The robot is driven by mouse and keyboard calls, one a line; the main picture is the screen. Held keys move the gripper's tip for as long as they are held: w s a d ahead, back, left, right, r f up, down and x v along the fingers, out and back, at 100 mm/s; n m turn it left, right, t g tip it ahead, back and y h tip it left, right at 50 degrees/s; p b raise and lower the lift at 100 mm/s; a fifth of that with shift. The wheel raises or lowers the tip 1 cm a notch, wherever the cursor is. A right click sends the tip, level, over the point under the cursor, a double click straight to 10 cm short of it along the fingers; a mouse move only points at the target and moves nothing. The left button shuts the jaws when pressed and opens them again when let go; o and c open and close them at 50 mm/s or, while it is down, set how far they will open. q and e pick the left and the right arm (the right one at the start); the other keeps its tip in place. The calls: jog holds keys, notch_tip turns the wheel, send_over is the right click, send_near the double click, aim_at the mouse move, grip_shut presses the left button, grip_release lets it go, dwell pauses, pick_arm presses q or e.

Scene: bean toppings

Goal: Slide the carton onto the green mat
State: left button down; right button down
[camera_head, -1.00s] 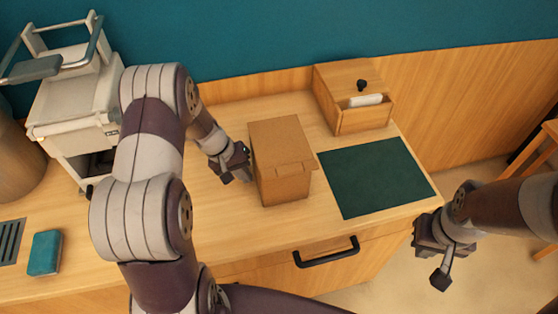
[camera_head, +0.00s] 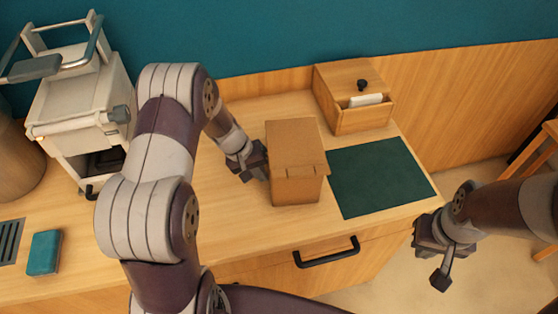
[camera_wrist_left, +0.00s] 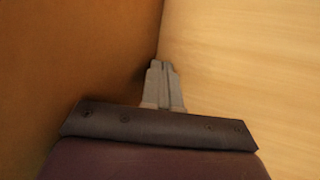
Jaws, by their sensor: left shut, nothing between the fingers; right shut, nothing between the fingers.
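The brown cardboard carton (camera_head: 297,165) stands upright on the wooden counter, just left of the dark green mat (camera_head: 380,178). Its right side is at or very close to the mat's left edge; I cannot tell if it overlaps. My left gripper (camera_head: 262,170) is shut and empty, low at the carton's left side, touching or nearly so. In the left wrist view the shut fingers (camera_wrist_left: 164,85) sit beside the carton's brown wall (camera_wrist_left: 75,60). My right gripper (camera_head: 438,262) is shut and empty, hanging off the counter's front right, clear of the carton.
A wooden box (camera_head: 350,98) with a black knob and a white item in its opening stands behind the mat. A white machine (camera_head: 80,105) and a teal block (camera_head: 44,252) are at the left. A black drawer handle (camera_head: 326,252) is on the counter's front.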

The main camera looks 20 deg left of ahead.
pick_arm(q)
jog(key=shift+w+d, duration=0.6)
jog(key=shift+d, duration=0.9)
jog(key=shift+w+d, duration=0.6)
jog(key=shift+d, duration=0.9)
jog(key=shift+w+d, duration=0.6)
jog(key=shift+d, duration=0.9)
jog(key=shift+w+d+p, duration=0.35)
jog(key=shift+w+d, duration=0.55)
jog(key=shift+d, duration=1.3)
jog(key=shift+w+d+p, duration=0.4)
jog(key=shift+w+d, duration=0.45)
jog(key=shift+d, duration=1.3)
jog(key=shift+w+d+p, duration=0.35)
jog(key=shift+w+d, duration=0.55)
jog(key=shift+d, duration=1.3)
jog(key=shift+s+a+f+b, duration=0.1)
jog(key=shift+s+a+b, duration=0.1)
jog(key=shift+a, duration=0.35)
jog(key=shift+s+a+b, duration=0.2)
jog(key=shift+a, duration=0.35)
jog(key=shift+s+a, duration=0.1)
jog(key=shift+a, duration=0.2)
jog(key=shift+r, duration=0.2)
notch_tip(320, 180, up, 10)
jog(key=p, duration=0.7)
jog(key=shift+f, duration=0.1)
